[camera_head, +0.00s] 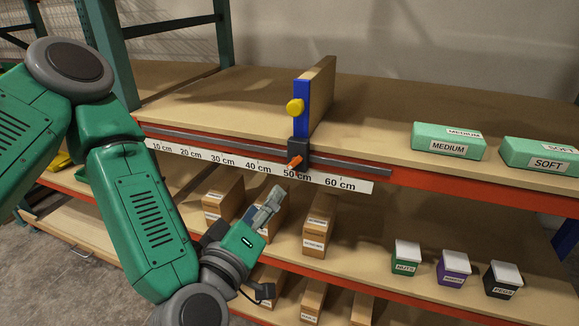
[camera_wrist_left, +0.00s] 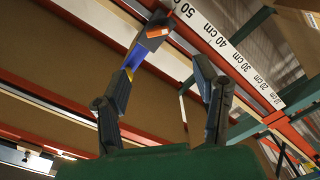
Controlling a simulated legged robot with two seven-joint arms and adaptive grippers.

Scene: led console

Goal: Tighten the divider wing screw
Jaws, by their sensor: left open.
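The divider is a wooden board (camera_head: 322,95) with a blue front edge (camera_head: 301,121) and a yellow knob (camera_head: 295,107). It stands upright on the upper shelf. A dark clamp block (camera_head: 299,148) sits at its foot on the rail, near the 50 cm mark. The orange wing screw (camera_head: 294,163) sticks out of the block's front. In the left wrist view the orange screw (camera_wrist_left: 157,31) shows beyond the fingertips. My left gripper (camera_head: 270,203) is open and empty, below and in front of the screw, apart from it. Its two fingers (camera_wrist_left: 163,72) are spread. My right gripper is not in view.
A ruler strip (camera_head: 223,160) runs along the shelf front below a grey rail (camera_head: 350,167). Green boxes marked MEDIUM (camera_head: 448,141) and SOFT (camera_head: 542,153) lie at right. Wooden boxes (camera_head: 316,226) and small lidded bins (camera_head: 453,268) stand on the lower shelf.

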